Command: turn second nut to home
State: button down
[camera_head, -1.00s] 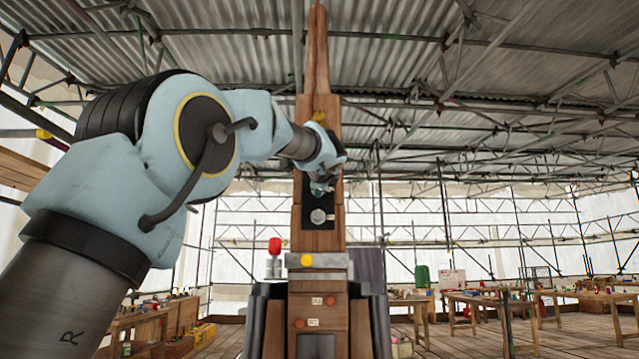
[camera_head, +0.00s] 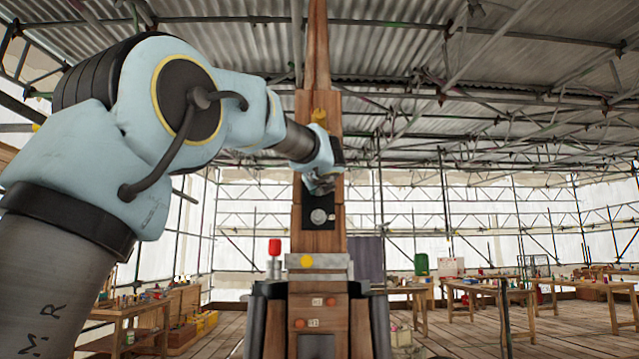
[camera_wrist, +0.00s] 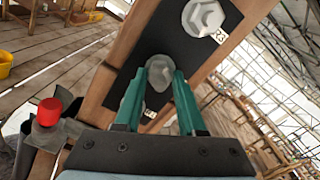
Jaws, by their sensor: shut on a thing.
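My gripper (camera_wrist: 161,76) is shut on a grey nut (camera_wrist: 159,68) on the dark panel (camera_wrist: 130,75), with a teal finger on either side. In the head view, my gripper (camera_head: 321,184) is at the upper part of the dark panel (camera_head: 306,221) and hides the held nut. Another grey nut (camera_head: 319,216) shows below my gripper there. The wrist view shows a second grey nut (camera_wrist: 203,17) on the panel, apart from my fingers, beside a white label (camera_wrist: 220,35). The held nut's exact angle is hard to read.
The panel is on a wooden spire (camera_head: 318,243) with a grey band and a yellow disc (camera_head: 306,261). A red-topped post (camera_head: 274,247) stands close on its left. Work tables (camera_head: 490,290) with small items stand at the right, away from the spire.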

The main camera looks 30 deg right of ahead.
jog(key=shift+m, duration=0.7)
jog(key=shift+f, duration=0.1)
jog(key=c, duration=0.5)
grip_release()
jog(key=b+v, duration=0.3)
jog(key=v, duration=0.7)
jog(key=shift+s+a+b, duration=0.2)
jog(key=shift+s+b, duration=0.15)
